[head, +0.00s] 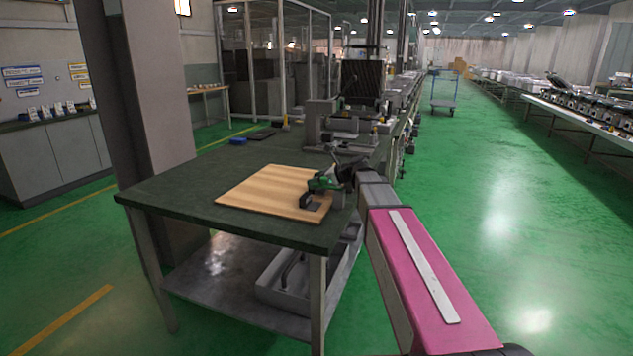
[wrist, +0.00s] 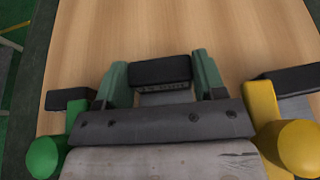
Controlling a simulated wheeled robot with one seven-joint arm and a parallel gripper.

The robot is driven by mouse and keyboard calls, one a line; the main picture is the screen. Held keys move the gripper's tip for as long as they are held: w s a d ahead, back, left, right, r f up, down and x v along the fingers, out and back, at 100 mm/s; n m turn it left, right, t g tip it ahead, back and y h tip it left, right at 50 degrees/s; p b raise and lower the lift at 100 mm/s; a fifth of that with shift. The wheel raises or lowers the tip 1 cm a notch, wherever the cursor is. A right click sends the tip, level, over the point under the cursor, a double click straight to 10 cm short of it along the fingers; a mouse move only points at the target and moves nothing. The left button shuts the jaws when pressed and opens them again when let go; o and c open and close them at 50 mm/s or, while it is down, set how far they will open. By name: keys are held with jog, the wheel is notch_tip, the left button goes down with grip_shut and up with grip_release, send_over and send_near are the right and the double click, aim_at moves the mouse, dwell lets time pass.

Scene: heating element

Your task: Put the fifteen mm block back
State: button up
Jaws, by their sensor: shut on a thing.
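My gripper (head: 325,184) is low over the pale wooden board (head: 256,186) near the right front of the dark table. In the wrist view its two green fingers (wrist: 160,78) are shut on a dark block (wrist: 160,71) with a grey face. That face carries a printed mark too small to read, so I cannot confirm its size. I cannot tell whether the block touches the board. A dark piece (head: 314,204) shows just below my gripper in the head view.
Two dark pieces show at the left (wrist: 68,99) and right (wrist: 289,79) of the wrist view. A blue item (head: 238,141) and a flat black item (head: 262,134) lie farther back on the table. Grey equipment (head: 340,126) stands behind the board. The board's left half is clear.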

jog(key=o, duration=1.1)
jog(key=shift+f, duration=0.1)
jog(key=shift+o, duration=0.2)
jog(key=v, duration=1.2)
